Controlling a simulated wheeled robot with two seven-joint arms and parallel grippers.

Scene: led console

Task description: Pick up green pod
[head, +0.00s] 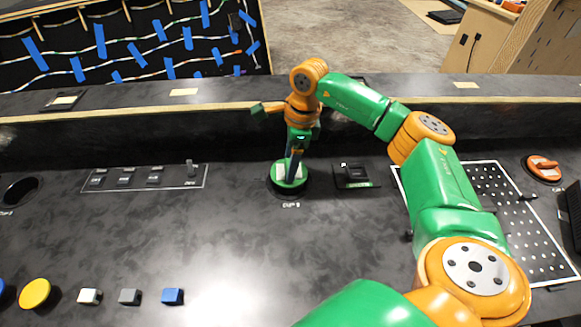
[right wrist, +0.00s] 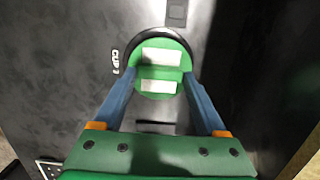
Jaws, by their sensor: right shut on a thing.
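The green pod (head: 283,181) is a round green disc with white patches on top. It is in or just above a black round cup (head: 290,194) in the middle of the console; I cannot tell whether it is lifted. In the right wrist view the pod (right wrist: 161,72) shows between my blue fingers, with the black cup rim (right wrist: 160,33) around its far side. My right gripper (head: 291,176) points down from above and is shut on the pod. It also shows in the right wrist view (right wrist: 161,79). My left gripper is not in view.
A small black switch box (head: 354,174) stands close to the right of the cup. A switch panel (head: 145,177) lies to the left. A perforated board (head: 512,214) and an orange knob (head: 543,167) are at right. Yellow, white, grey and blue buttons (head: 172,296) line the front left.

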